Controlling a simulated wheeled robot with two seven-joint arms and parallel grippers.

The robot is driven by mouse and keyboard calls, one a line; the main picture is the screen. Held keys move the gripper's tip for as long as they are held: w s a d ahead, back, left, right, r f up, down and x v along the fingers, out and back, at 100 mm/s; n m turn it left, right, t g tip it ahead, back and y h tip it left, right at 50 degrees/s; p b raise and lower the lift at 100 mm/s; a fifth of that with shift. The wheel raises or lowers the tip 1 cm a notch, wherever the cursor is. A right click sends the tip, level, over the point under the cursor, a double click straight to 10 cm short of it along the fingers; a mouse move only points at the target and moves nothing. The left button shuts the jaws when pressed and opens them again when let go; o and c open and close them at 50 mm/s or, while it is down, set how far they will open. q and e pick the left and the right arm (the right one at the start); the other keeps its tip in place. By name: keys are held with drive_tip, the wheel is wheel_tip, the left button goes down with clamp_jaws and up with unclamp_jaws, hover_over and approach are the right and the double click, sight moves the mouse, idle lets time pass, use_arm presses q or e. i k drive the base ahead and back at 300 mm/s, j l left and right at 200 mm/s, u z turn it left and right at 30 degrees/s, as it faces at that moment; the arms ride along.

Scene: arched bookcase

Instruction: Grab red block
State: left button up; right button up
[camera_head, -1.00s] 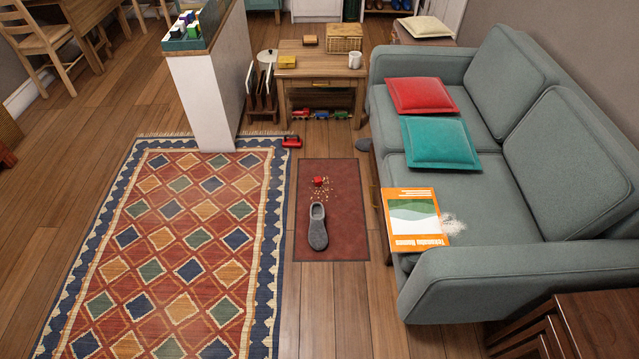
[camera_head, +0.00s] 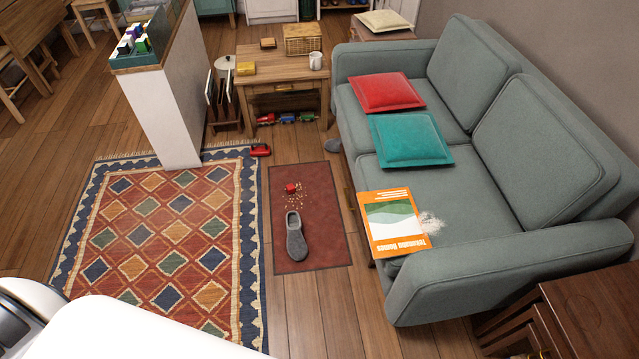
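A small red object (camera_head: 291,188), block-like but too small to make out clearly, lies on the dark red mat (camera_head: 325,232) near its far end, with small pale crumbs scattered around it. Another red object (camera_head: 260,150), which looks like a toy vehicle, sits at the far right corner of the patterned rug. A white part of my own body fills the bottom left corner. Neither gripper's fingers show, and nothing is seen touching the red object.
A grey slipper (camera_head: 295,236) lies on the mat just nearer than the crumbs. A grey sofa (camera_head: 470,270) stands to the right, with an orange book (camera_head: 393,222) on it. A wooden table (camera_head: 283,75) and white partition (camera_head: 165,110) stand farther back. Bare floor lies in front of the mat.

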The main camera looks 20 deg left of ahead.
sight(290, 189)
drive_tip(key=i+j+z, duration=0.15)
drive_tip(key=j, duration=0.2)
drive_tip(key=i+j+z, duration=0.15)
drive_tip(key=j, duration=0.2)
drive_tip(key=i+j+z, duration=0.2)
drive_tip(key=j, duration=0.15)
drive_tip(key=j+z, duration=0.15)
drive_tip(key=j, duration=0.25)
drive_tip(key=i+j+z, duration=0.15)
drive_tip(key=j, duration=0.25)
